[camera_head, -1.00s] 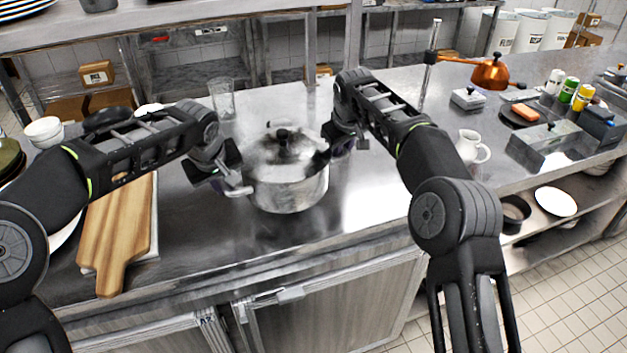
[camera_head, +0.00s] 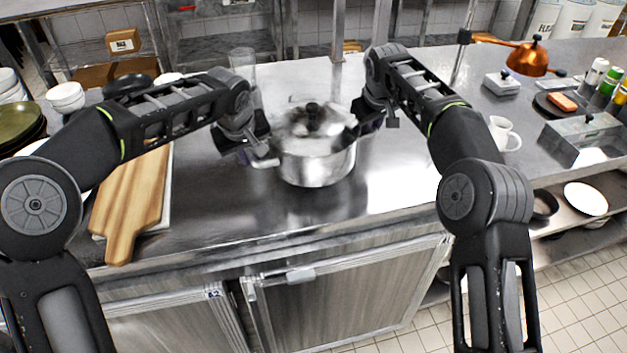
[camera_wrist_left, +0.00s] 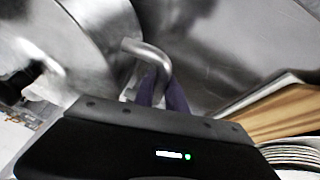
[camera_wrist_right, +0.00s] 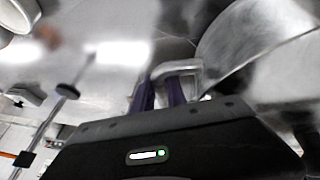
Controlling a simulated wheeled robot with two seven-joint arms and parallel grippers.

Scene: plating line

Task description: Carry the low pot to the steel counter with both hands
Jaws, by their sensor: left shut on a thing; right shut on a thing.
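The low pot (camera_head: 318,168) is a shiny steel pot with a lid and a dark knob, upright in the middle of the head view above the steel counter (camera_head: 215,215). My left gripper (camera_head: 262,158) is shut on its left side handle; the handle (camera_wrist_left: 148,52) also shows between the purple fingers in the left wrist view. My right gripper (camera_head: 358,128) is shut on the opposite handle, largely hidden in the head view; this handle (camera_wrist_right: 178,68) shows in the right wrist view. I cannot tell whether the pot's base touches the counter.
A wooden board (camera_head: 132,200) lies to the left, near stacked bowls (camera_head: 66,96). A clear glass (camera_head: 242,66) stands behind the pot. Counter right of the pot is clear.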

